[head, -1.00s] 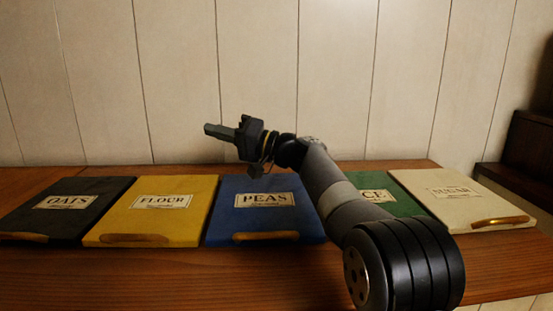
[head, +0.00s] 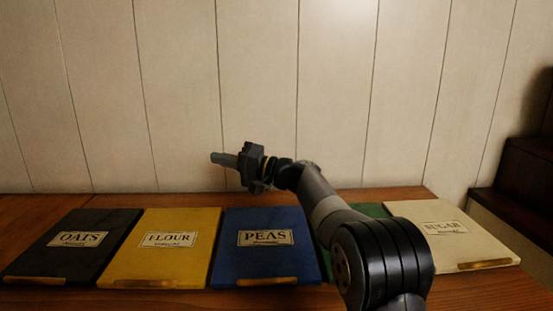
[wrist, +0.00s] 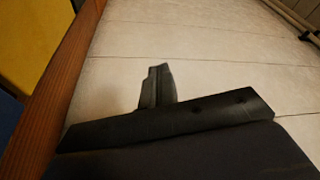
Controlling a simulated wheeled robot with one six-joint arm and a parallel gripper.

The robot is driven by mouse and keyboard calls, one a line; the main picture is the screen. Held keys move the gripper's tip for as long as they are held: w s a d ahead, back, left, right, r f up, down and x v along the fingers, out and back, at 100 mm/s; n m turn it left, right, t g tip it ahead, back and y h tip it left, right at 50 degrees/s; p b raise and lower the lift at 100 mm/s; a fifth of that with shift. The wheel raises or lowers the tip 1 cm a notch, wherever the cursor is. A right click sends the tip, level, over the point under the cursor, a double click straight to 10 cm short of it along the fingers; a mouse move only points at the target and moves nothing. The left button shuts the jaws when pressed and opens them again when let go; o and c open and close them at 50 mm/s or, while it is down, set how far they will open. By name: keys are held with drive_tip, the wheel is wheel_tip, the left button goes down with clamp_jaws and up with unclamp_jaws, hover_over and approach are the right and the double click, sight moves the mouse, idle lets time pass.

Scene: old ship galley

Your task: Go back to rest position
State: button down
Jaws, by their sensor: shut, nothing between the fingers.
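My gripper (head: 222,159) is shut and empty in the head view. It points left, in the air in front of the panelled wall and above the far edge of the counter. It touches nothing. In the wrist view its closed fingers (wrist: 157,87) stand up against the pale wall. My arm reaches in from the lower right and covers most of a green lid (head: 368,210).
On the wooden counter (head: 405,195) lie flat lids: black OATS (head: 70,262), yellow FLOUR (head: 160,262), blue PEAS (head: 262,260) and cream SUGAR (head: 470,245). All have handles at the front except where hidden. The panelled wall (head: 180,80) stands behind. Dark steps (head: 525,180) are at the right.

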drive_tip(key=w+m+h+p, duration=0.2)
drive_tip(key=w+m+p, duration=0.4)
drive_tip(key=p, duration=1.6)
drive_tip(key=w, duration=0.3)
drive_tip(key=shift+w+a+r, duration=0.2)
drive_tip(key=shift+a+r, duration=0.05)
drive_tip(key=shift+r, duration=0.05)
drive_tip(key=shift+f, duration=0.1)
